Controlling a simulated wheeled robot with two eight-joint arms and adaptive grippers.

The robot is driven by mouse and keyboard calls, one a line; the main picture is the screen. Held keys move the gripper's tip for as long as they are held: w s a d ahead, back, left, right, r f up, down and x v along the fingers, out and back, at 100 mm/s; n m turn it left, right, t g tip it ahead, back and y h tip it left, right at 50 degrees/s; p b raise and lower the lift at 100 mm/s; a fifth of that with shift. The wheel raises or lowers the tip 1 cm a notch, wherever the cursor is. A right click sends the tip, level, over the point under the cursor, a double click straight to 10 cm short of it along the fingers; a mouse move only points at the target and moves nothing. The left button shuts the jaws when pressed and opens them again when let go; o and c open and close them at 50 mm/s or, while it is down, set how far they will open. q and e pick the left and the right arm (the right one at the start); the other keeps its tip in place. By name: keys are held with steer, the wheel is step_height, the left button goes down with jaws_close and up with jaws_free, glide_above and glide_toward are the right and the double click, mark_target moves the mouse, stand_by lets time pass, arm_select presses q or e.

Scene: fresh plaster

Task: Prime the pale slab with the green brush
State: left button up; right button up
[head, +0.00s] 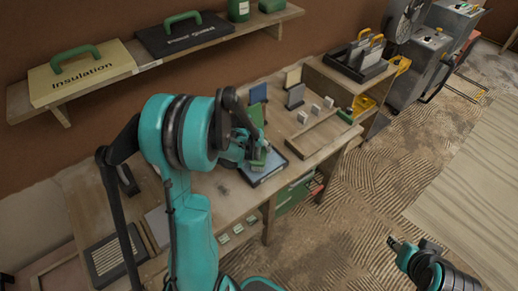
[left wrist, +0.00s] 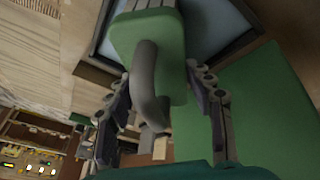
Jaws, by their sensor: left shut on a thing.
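The green brush (left wrist: 150,45) has a green block and a curved grey handle. My left gripper (left wrist: 160,115) is shut on it, with a finger on each side of the handle. In the head view the brush (head: 258,161) is at the dark-rimmed tray (head: 279,160) with a pale blue inside; I cannot tell whether they touch. My left gripper (head: 247,150) is partly hidden by its own arm there. A cream slab (head: 293,76) stands at the back of the bench; I cannot tell if it is the pale slab meant. My right gripper (head: 398,245) is at lower right, its jaws unclear.
A green panel (head: 256,114) and a grey slab (head: 295,96) stand on the bench (head: 235,188). Small pale blocks (head: 303,117) stand to the right. A wall shelf (head: 150,65) holds handled cases. Open floor lies right of the bench.

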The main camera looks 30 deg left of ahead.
arm_select(q)
steer(key=shift+f+b, duration=0.55)
steer(key=shift+b, duration=0.05)
stand_by(1.7)
steer(key=shift+r, duration=0.15)
steer(key=shift+r+p, duration=2.55)
steer(key=shift+r, duration=0.9)
steer(key=shift+d+f, duration=0.1)
